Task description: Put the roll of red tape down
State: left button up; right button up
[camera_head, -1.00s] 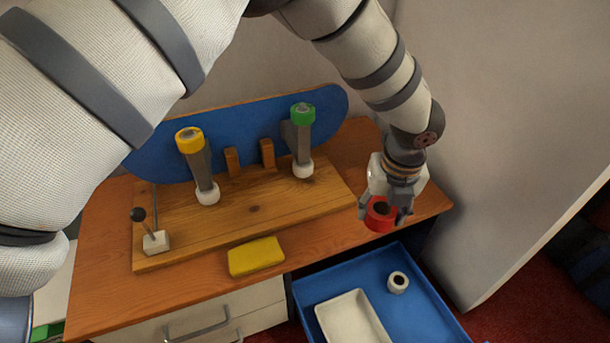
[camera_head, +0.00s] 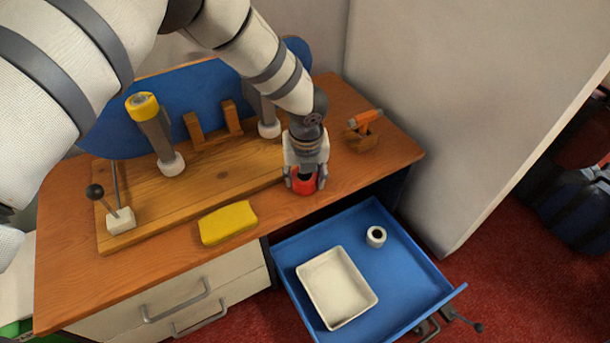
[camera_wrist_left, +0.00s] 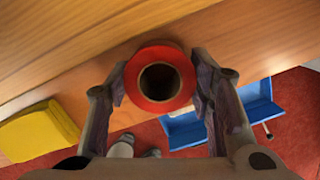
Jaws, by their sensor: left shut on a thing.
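The roll of red tape (camera_head: 304,186) is between the fingers of my left gripper (camera_head: 305,180), at the front edge of the wooden bench, right of the yellow block. My left gripper is shut on the roll. In the left wrist view the red roll (camera_wrist_left: 137,88) shows its dark round hole facing the camera, with a finger on each side. I cannot tell whether its underside touches the bench top. My right gripper is not in view.
The bench (camera_head: 352,187) holds a yellow block (camera_head: 228,223), a post with a yellow roll (camera_head: 143,104), a lever (camera_head: 119,218) and an orange-handled tool (camera_head: 364,119). Below, a blue drawer (camera_head: 405,262) is open, holding a white tray (camera_head: 336,288) and small white roll (camera_head: 376,237).

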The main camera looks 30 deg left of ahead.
aim_at(306, 182)
pick_arm(q)
jog(key=shift+f, duration=0.2)
jog(key=o, duration=1.2)
jog(key=shift+r, duration=0.2)
jog(key=r+p, duration=0.1)
jog(key=r, duration=0.3)
jog(key=s+r+p, duration=0.1)
jog(key=r, duration=0.3)
jog(key=d+r+p, duration=0.1)
jog(key=r, duration=0.3)
jog(key=shift+s, duration=0.2)
